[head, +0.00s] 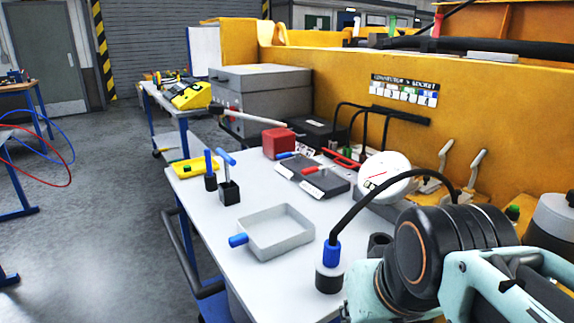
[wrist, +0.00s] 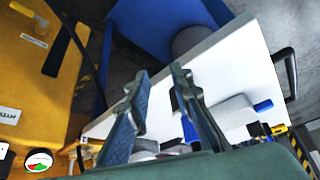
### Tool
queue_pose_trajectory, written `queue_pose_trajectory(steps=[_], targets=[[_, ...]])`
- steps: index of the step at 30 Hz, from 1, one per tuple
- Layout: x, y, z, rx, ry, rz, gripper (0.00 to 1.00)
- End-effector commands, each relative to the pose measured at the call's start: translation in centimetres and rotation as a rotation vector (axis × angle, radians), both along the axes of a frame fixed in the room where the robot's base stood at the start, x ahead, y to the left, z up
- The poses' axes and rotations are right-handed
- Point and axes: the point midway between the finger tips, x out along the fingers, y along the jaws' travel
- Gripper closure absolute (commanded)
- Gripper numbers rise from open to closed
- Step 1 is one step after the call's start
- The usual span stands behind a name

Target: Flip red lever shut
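A small red lever handle (head: 309,170) lies low across a dark plate (head: 325,185) with white labels, on the white table top (head: 200,262) in the head view. A blue lever handle (head: 286,155) is just behind it on the same plate. I cannot make out the red lever in the wrist view. My gripper (wrist: 159,72) is open in the wrist view, its two dark fingers apart with nothing held between them. In the head view my arm fills the lower right, and the fingers cannot be seen there.
A red block (head: 278,143), grey tray (head: 279,231), black holder with a blue handle (head: 229,190) and blue-topped post with a black cable (head: 330,262) stand on the table. A round white gauge (head: 384,178) is right of the plate. A yellow casting (head: 340,75) walls the back.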

Motion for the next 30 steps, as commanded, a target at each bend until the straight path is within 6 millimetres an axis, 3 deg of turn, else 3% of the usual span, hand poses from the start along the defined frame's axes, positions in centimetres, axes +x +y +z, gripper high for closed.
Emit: queue_pose_trajectory(steps=[5,27,30], targets=[[0.0,0.0,3.4,0.0,0.0,0.0,1.0],[0.0,0.0,24.7,0.0,-0.001,0.0,1.0],[0.0,0.0,26.9,0.0,-0.001,0.0,1.0]])
